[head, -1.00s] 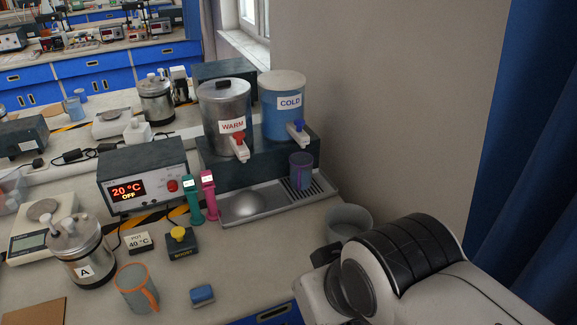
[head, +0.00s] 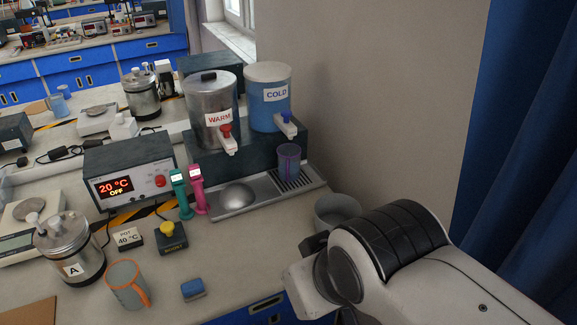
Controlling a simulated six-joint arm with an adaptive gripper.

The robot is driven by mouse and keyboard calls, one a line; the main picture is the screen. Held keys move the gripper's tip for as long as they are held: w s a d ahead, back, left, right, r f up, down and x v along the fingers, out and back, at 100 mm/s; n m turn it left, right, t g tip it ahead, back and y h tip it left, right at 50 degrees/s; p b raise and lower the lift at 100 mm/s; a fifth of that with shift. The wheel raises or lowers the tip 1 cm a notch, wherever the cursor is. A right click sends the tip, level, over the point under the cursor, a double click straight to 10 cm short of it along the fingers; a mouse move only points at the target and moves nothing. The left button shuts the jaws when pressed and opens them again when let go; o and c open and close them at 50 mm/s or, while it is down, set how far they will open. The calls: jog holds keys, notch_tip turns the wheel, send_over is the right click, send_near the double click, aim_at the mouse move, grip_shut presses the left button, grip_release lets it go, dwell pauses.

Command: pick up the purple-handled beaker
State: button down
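A blue-grey beaker with purple edging (head: 288,160) stands upright on the slotted part of the metal drip tray (head: 262,199), below the tap of the blue COLD tank (head: 269,100). I take it for the purple-handled beaker; its handle is not clear at this size. My arm fills the lower right of the head view. My gripper is not in view, so its opening and any contents are hidden.
The steel WARM tank (head: 212,92) stands left of the COLD tank. A grey container (head: 338,209) stands between the tray and my arm. Green (head: 181,194) and pink (head: 198,190) upright handles stand by the tray. An orange-handled beaker (head: 125,287) and blue block (head: 193,289) are in front.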

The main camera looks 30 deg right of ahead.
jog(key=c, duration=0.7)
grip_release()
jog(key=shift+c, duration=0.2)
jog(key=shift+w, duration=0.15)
